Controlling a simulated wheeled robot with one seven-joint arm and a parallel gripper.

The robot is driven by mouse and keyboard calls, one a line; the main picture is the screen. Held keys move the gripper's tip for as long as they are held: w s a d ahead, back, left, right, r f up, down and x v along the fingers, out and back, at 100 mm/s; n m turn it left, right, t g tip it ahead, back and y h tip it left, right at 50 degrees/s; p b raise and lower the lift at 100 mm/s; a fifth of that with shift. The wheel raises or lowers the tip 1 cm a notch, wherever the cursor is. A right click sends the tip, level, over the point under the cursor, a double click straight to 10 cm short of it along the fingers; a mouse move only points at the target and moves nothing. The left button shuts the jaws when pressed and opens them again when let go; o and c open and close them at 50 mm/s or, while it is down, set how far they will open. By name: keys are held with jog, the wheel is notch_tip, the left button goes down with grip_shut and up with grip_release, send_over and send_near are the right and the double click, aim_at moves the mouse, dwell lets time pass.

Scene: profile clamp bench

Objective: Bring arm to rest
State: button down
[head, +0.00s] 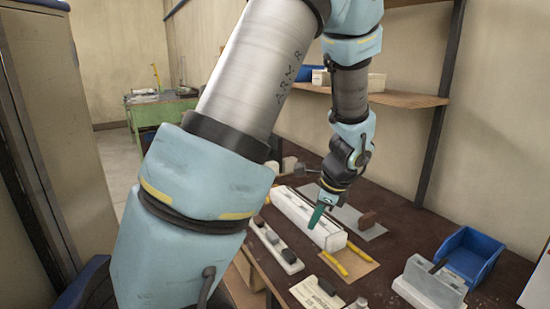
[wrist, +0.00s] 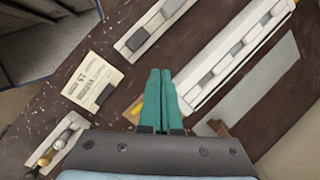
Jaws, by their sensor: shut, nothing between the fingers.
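My gripper (head: 316,216) has teal fingers and points down over the dark brown bench (head: 400,243). In the wrist view its two fingers (wrist: 160,75) lie side by side, closed together, with nothing between them. In the head view the fingertips are in front of the long white profile (head: 293,208); I cannot tell the exact height above it. My arm spans the head view and hides part of the bench.
A blue bin (head: 473,252) stands at the right, near a grey-white block (head: 432,284). A white tray with dark blocks (head: 291,256) and a printed card (head: 316,293) lie near the front edge. A shelf (head: 410,98) and its dark post rise behind.

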jog(key=s+a+r+n+h, duration=0.1)
jog(key=s+a+r+n, duration=0.1)
jog(key=a+n, duration=0.7)
jog(key=s+a+r+n+g+h, duration=0.1)
jog(key=s+a+r+n, duration=0.2)
jog(key=s+a+n, duration=0.2)
jog(key=a+n, duration=0.3)
jog(key=n, duration=0.3)
jog(key=shift+s+a+r+n+h, duration=0.25)
jog(key=shift+s+a+n+h, duration=0.05)
jog(key=shift+a+h, duration=0.1)
jog(key=c, duration=1.6)
grip_release()
